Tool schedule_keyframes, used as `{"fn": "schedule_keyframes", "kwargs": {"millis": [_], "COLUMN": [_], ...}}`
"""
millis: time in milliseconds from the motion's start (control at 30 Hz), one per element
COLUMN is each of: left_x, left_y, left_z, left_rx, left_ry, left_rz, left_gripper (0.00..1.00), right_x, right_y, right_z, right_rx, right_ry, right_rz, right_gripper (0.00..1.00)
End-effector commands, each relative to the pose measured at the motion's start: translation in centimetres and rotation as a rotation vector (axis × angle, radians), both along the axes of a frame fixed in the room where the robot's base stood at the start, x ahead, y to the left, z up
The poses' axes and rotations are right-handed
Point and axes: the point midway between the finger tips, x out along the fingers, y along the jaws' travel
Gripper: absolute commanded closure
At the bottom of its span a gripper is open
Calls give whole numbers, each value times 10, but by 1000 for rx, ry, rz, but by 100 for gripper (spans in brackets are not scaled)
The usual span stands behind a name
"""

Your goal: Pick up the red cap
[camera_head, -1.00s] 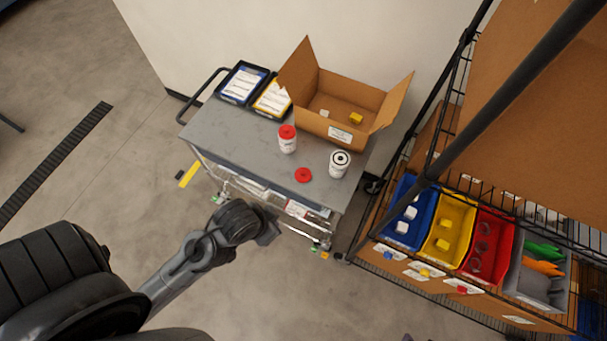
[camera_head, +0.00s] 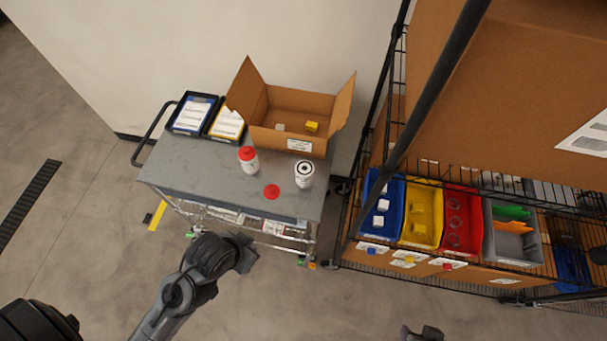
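A loose red cap (camera_head: 271,191) lies flat on the grey cart top (camera_head: 190,172), near its front edge. Left of it stands a white canister with a red top (camera_head: 248,160). Right of it stands a white canister with a dark ringed top and no red cap (camera_head: 304,174). My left gripper (camera_head: 246,252) is in front of the cart's front edge, below the loose cap in the picture and apart from it. Its fingers are too dark and small to tell open from shut. Part of what seems to be my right gripper (camera_head: 424,333) shows at the bottom edge.
An open cardboard box (camera_head: 290,140) with small yellow and white pieces stands at the cart's back right. Two trays with papers (camera_head: 193,115) are at back left. A wire rack with blue, yellow, red and grey bins (camera_head: 420,215) stands close on the right.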

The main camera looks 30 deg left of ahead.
Motion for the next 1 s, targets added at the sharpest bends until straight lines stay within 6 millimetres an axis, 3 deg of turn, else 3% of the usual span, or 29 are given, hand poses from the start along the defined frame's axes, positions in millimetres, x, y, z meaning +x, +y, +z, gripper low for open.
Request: {"fn": "schedule_keyframes", "kwargs": {"millis": [167, 800, 1000], "left_x": [0, 0, 0], "left_y": [0, -1, -1], "left_z": [0, 0, 0], "left_rx": [0, -3, -4], "left_ry": [0, 0, 1], "left_rz": [0, 2, 3], "left_gripper": [100, 4, 0], "right_x": [0, 1, 1], "right_y": [0, 2, 2], "right_z": [0, 1, 1], "right_rx": [-1, 9, 9], "right_ry": [-1, -2, -2], "right_rz": [1, -6, -6], "right_gripper": [57, 57, 57]}}
